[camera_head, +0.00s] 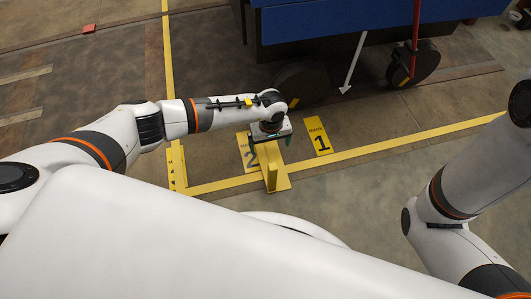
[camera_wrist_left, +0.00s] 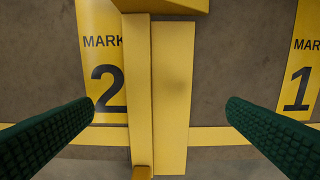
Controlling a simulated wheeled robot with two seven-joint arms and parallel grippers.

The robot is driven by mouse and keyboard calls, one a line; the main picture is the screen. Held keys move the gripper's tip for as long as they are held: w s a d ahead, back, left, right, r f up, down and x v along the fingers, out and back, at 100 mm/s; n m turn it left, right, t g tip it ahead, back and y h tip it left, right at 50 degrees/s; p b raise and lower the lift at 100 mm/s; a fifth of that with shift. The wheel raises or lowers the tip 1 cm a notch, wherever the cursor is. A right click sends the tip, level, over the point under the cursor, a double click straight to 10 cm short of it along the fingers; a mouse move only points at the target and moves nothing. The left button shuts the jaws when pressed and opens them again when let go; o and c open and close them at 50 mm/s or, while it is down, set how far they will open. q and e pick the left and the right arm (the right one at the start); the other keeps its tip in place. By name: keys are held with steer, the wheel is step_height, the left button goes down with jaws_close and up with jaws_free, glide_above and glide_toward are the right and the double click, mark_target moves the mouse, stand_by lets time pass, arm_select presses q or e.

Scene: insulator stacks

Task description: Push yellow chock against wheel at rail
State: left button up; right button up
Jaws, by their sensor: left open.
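The yellow chock (camera_head: 271,172) sits on the floor by the yellow line, just below the plate marked 2. In the left wrist view the chock (camera_wrist_left: 172,85) runs up the middle as a long yellow piece with a flat side. My left gripper (camera_head: 269,141) is open above the chock. Its green fingers lie on either side of it, with visible gaps in the wrist view. The dark wheel (camera_head: 299,84) under the blue cart is beyond my left gripper, apart from the chock and partly covered by my left arm. My right gripper is out of view.
The blue cart (camera_head: 330,22) stands at the top, with a second wheel (camera_head: 418,62) and a pale arrow-shaped bar (camera_head: 353,65). Plates marked 2 (camera_head: 245,157) and 1 (camera_head: 318,136) lie flat on the floor.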

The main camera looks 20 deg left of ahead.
mark_target(270, 155)
arm_select(q)
step_height(270, 155, down, 5)
steer(key=b, duration=0.4)
steer(key=shift+f, duration=0.1)
steer(key=shift+c, duration=0.6)
steer(key=c, duration=1.5)
steer(key=shift+r, duration=0.2)
steer(key=shift+c, duration=1.3)
